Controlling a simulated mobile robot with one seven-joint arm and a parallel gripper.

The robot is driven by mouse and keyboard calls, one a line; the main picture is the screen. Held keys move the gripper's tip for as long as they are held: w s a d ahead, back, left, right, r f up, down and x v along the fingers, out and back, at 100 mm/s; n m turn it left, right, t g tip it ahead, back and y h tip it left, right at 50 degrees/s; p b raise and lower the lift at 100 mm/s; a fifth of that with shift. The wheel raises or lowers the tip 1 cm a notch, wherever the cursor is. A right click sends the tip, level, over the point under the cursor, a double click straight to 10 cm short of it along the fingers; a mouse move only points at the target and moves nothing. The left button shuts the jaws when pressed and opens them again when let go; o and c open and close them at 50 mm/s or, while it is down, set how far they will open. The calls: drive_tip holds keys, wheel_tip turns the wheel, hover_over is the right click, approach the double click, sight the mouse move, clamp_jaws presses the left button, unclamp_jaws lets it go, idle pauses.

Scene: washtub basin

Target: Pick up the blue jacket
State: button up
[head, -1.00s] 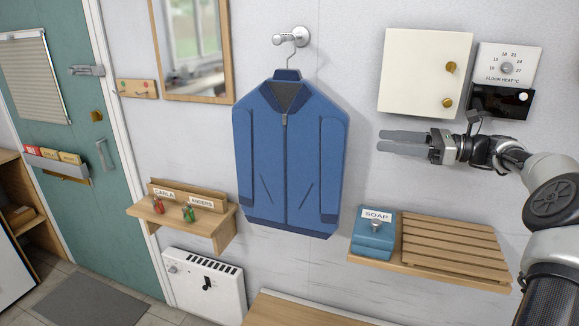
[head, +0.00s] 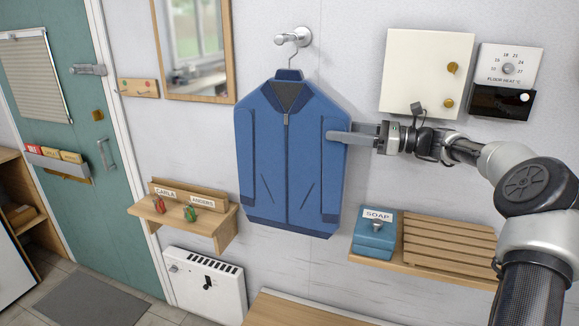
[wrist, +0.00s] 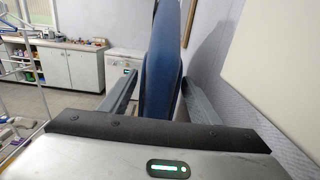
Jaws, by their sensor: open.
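The blue jacket (head: 287,170) hangs from a hook (head: 293,38) on the wall by a wire hanger, its front zip facing out. My gripper (head: 333,137) comes in from the right at the jacket's upper right sleeve edge. One finger shows in front of the sleeve; the other is hidden in the head view. In the wrist view, the jacket (wrist: 162,65) stands edge-on between the two open fingers of my gripper (wrist: 160,85). There is a gap on the left; the right finger is close to the cloth.
A white cabinet (head: 425,75) and a heat dial (head: 508,66) are on the wall above my arm. A soap box (head: 374,234) and slatted shelf (head: 450,246) are below it. A small name shelf (head: 182,213) is left of the jacket. A mirror (head: 196,40) hangs upper left.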

sight(327, 128)
drive_tip(key=x, duration=0.4)
drive_tip(key=shift+r, duration=0.1)
drive_tip(key=shift+c, duration=0.4)
clamp_jaws()
